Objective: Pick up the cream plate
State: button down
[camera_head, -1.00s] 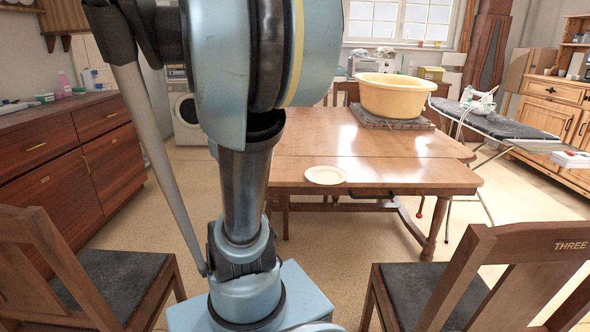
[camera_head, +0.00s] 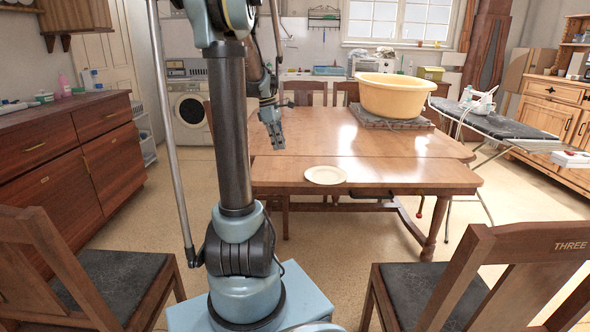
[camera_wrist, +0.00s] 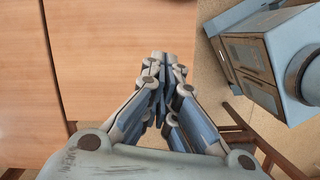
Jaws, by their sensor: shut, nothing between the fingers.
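The cream plate (camera_head: 325,175) lies flat on the near part of the wooden table (camera_head: 400,172), close to its front edge. My gripper (camera_head: 274,143) is above the left part of the table, to the left of the plate and apart from it, pointing down. In the wrist view my gripper (camera_wrist: 165,58) has its fingers together with nothing between them. The plate does not show in the wrist view; bare tabletop (camera_wrist: 100,60) lies under and left of the fingers.
A large yellow basin (camera_head: 394,96) stands on a dark mat at the table's far right. Chairs stand at the front right (camera_head: 440,285) and front left (camera_head: 110,280). An ironing board (camera_head: 500,124) is right of the table. The tabletop around the plate is clear.

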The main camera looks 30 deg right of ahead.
aim_at(303, 175)
jog(key=x, duration=1)
jog(key=shift+d+f, duration=0.2)
jog(key=shift+d, duration=0.25)
jog(key=shift+s+d+r, duration=0.15)
jog(key=shift+s+d, duration=0.65)
jog(key=shift+d, duration=0.05)
jog(key=shift+s+d, duration=0.5)
jog(key=shift+d, duration=0.1)
jog(key=shift+s+d, duration=0.8)
jog(key=shift+d, duration=0.05)
jog(key=shift+w+a, duration=0.1)
jog(key=shift+a, duration=0.05)
